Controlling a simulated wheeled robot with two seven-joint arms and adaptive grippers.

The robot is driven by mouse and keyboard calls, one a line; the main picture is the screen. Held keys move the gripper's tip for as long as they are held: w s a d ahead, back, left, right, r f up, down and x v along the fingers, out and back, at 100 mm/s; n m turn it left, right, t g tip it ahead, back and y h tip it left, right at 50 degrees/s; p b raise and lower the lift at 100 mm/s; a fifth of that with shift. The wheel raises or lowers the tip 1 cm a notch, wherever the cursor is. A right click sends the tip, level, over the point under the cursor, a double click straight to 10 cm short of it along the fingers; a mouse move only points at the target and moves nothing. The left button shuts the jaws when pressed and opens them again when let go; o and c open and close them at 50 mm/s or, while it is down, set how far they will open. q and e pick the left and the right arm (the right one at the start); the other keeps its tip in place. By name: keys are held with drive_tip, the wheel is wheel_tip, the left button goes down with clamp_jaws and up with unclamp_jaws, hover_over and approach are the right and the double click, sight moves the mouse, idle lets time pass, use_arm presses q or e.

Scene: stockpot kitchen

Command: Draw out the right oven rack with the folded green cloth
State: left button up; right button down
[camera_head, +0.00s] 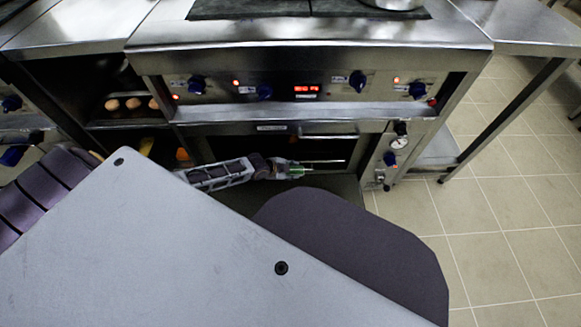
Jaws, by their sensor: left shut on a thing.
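The oven (240,128) stands under the range, and its dark cavity is open to the front. Metal rack edges (329,137) show inside at the right. My left gripper (300,171) reaches in from the left and is in front of the opening, its tips pointing right. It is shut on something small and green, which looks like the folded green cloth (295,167). It is too small to tell whether the cloth touches a rack. My right gripper is not in view.
Knobs and red lights line the range's front panel (335,85). A gauge panel (399,143) borders the oven on the right. Round, bread-like items (133,103) sit on a shelf at left. A steel table leg (510,112) stands right; tiled floor (505,215) is clear.

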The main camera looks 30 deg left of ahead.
use_arm(q)
drive_tip(key=shift+s+d+f+p, duration=0.1)
drive_tip(key=shift+s+d+p, duration=0.35)
drive_tip(key=shift+s, duration=0.3)
drive_tip(key=shift+s+d+p, duration=0.5)
drive_tip(key=shift+s+p, duration=0.3)
drive_tip(key=shift+p, duration=0.05)
drive_tip(key=shift+s+d+p, duration=0.5)
drive_tip(key=shift+s+p, duration=0.35)
drive_tip(key=shift+s+d+p, duration=0.5)
drive_tip(key=shift+s+p, duration=0.3)
drive_tip(key=shift+p, duration=0.05)
drive_tip(key=shift+s, duration=0.1)
drive_tip(key=s+d+p, duration=0.2)
drive_tip(key=s, duration=0.1)
drive_tip(key=s+d+p, duration=0.1)
drive_tip(key=s+p, duration=0.1)
idle(0.3)
drive_tip(key=shift+d, duration=0.1)
idle(0.4)
